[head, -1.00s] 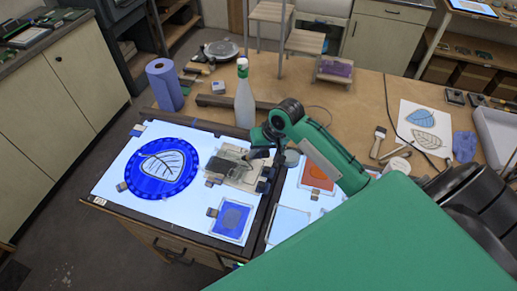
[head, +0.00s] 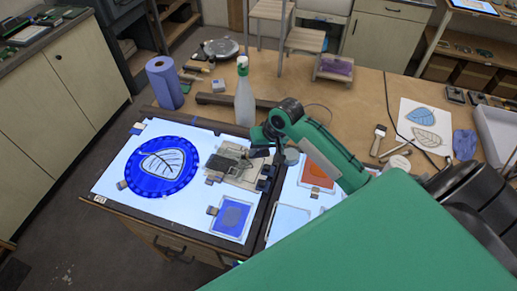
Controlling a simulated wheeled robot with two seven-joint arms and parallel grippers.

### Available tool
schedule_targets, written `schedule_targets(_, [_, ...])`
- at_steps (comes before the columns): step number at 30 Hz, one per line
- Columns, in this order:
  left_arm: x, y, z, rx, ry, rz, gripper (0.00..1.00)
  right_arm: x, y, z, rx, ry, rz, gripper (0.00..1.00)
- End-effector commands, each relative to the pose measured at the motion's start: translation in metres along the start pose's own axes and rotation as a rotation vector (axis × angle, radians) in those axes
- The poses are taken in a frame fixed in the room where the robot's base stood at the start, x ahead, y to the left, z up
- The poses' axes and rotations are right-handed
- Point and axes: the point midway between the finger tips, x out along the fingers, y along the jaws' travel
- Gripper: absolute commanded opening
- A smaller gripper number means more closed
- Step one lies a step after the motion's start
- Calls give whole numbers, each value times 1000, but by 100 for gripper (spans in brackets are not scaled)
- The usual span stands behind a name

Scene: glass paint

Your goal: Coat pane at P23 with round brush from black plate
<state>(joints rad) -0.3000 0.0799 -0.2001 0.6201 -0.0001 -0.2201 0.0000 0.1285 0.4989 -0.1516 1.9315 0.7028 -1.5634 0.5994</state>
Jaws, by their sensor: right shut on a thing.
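My right arm reaches in from the right, and its gripper (head: 250,157) is over a greyish pane (head: 240,175) near the middle of the lit table. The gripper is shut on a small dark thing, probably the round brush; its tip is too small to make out. The pane shows dark smears beneath the gripper and is partly covered by it. I cannot read a P23 mark on it; a small tag (head: 100,199) on the table's front edge is too small to read. I cannot pick out the black plate. My left gripper is not in view.
A blue round glass with a leaf (head: 162,163) lies left on the lit table (head: 115,178). A blue pane (head: 232,216) lies in front and an orange pane (head: 318,174) to the right. A spray bottle (head: 244,97) and blue roll (head: 164,84) stand behind.

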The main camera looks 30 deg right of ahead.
Motion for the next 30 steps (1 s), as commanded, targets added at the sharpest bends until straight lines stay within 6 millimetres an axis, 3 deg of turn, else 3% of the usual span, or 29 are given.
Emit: schedule_targets(30, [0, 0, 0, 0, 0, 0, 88, 24, -44, -33, 0, 0, -1, 0])
